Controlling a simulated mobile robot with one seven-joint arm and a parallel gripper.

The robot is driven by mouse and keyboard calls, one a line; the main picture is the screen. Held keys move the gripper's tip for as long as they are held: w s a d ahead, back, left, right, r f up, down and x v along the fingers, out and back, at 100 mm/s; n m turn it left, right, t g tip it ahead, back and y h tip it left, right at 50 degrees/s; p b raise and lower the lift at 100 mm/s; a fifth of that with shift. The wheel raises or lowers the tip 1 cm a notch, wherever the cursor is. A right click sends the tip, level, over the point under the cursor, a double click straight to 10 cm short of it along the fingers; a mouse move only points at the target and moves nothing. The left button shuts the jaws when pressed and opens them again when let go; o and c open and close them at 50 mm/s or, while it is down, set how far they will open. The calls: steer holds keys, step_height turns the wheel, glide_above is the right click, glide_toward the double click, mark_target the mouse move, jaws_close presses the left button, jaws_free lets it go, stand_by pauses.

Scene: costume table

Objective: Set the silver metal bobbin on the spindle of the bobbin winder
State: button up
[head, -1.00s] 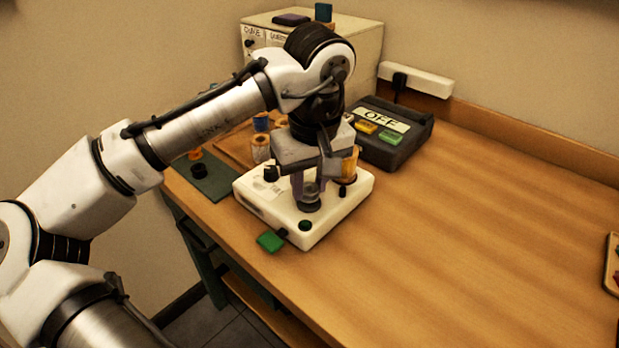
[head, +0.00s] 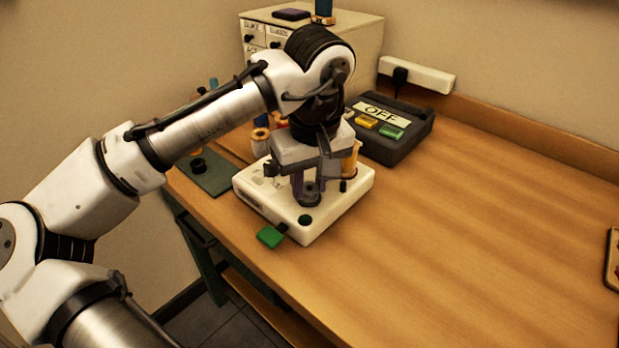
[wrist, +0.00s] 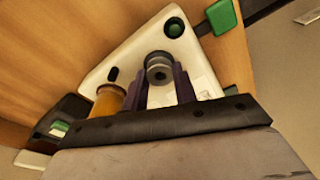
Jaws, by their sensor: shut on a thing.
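The silver metal bobbin (head: 308,195) is a small grey cylinder low between my fingertips, over the white bobbin winder (head: 333,208). My gripper (head: 307,186) points down and is shut on the bobbin. In the wrist view the bobbin (wrist: 159,70) shows end-on between the two purple-grey fingers of my gripper (wrist: 160,78), with the winder (wrist: 138,45) behind it. The winder's spindle is hidden, so I cannot tell whether the bobbin is around it or above it. An orange thread spool (head: 350,160) stands at the winder's back right, partly behind my gripper.
A green lever (head: 270,236) sticks out at the winder's front. A black box marked OFF (head: 397,125) stands behind right. A dark mat (head: 213,178) with small parts lies left. A drawer cabinet (head: 358,45) is at the back. The table's right (head: 480,220) is mostly clear.

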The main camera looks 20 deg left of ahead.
mark_target(313, 193)
steer(key=o, duration=0.7)
steer(key=shift+r, duration=0.1)
steer(key=r+p, duration=0.6)
steer(key=r, duration=0.1)
steer(key=s+d+r+p, duration=0.1)
steer(key=r+p, duration=0.2)
steer(key=p, duration=0.1)
steer(key=shift+r, duration=0.35)
